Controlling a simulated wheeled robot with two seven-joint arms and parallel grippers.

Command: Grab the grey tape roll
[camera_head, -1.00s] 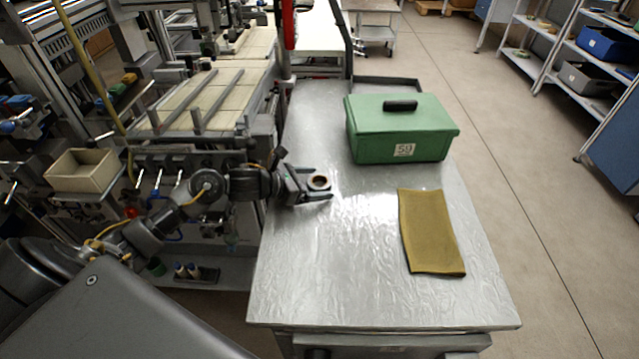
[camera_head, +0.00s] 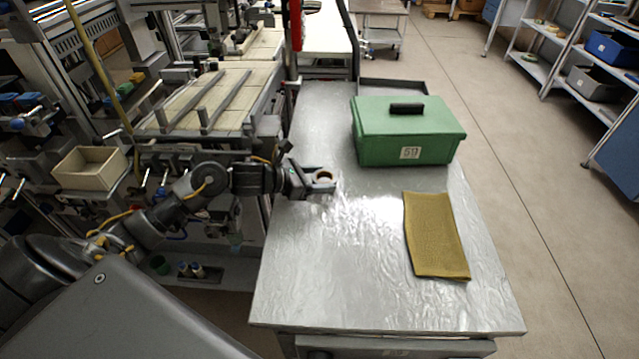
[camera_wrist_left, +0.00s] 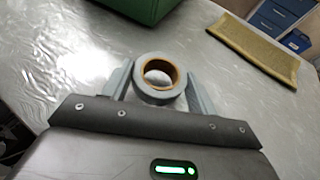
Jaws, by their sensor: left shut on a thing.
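The grey tape roll (camera_head: 322,176) has a brown inner core and lies flat, hole upward, at the left side of the metal table (camera_head: 330,290). It also shows in the left wrist view (camera_wrist_left: 159,94). My left gripper (camera_head: 324,182) reaches in from the left and is shut on the roll, one finger on each side of it. In the left wrist view both fingers of my left gripper (camera_wrist_left: 160,88) touch the roll's outer sides. I cannot tell whether the roll is lifted off the table. My right gripper is not in view.
A green lidded box (camera_head: 405,150) with a black handle stands behind and right of the roll. A folded yellow-brown cloth (camera_head: 436,235) lies on the right of the table. The front middle is clear. A machine bench (camera_head: 200,120) stands to the left.

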